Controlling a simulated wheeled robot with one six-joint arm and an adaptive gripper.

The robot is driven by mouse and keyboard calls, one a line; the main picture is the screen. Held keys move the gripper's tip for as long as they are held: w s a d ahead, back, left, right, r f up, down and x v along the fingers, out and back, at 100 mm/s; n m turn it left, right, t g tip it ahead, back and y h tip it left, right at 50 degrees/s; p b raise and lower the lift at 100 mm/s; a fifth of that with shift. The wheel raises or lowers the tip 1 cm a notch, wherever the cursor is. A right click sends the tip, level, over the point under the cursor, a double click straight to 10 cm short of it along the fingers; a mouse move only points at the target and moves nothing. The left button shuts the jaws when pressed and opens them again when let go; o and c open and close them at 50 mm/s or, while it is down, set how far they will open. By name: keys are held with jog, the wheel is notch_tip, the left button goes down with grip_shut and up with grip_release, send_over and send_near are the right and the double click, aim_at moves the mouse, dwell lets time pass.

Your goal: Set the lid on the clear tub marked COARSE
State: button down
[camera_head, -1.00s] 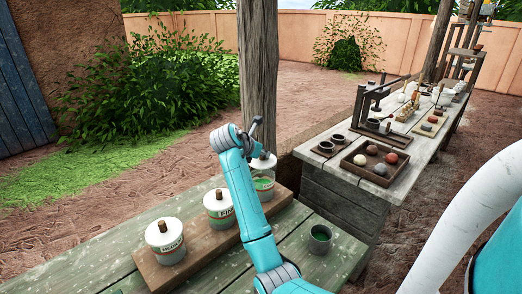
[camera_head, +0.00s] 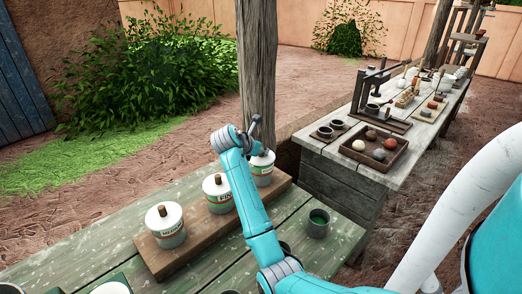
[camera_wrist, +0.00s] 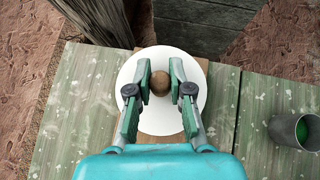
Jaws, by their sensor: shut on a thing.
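My gripper (camera_wrist: 160,88) is shut on the brown knob (camera_wrist: 160,82) of a white round lid (camera_wrist: 160,120). In the head view the lid (camera_head: 262,158) sits level at the top of the far tub (camera_head: 263,178), with no clear gap between them. My arm partly covers this tub, and its label cannot be read. In the wrist view the lid hides the tub below. Beside it on the board stand the tub marked FINE (camera_head: 218,197) and the tub marked MEDIUM (camera_head: 168,232), both with lids on.
The tubs stand on a brown board (camera_head: 190,251) on the green table. A grey cup with green inside (camera_head: 318,224) stands to the right, also in the wrist view (camera_wrist: 295,131). A wooden post rises behind. A second bench with a tray of balls (camera_head: 375,153) is at right.

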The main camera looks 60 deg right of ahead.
aim_at(253, 162)
jog(key=shift+f, duration=0.55)
jog(key=c, duration=1)
grip_release()
jog(key=v, duration=0.6)
jog(key=shift+a+r, duration=0.4)
jog(key=shift+a, duration=0.15)
jog(key=shift+s, duration=0.1)
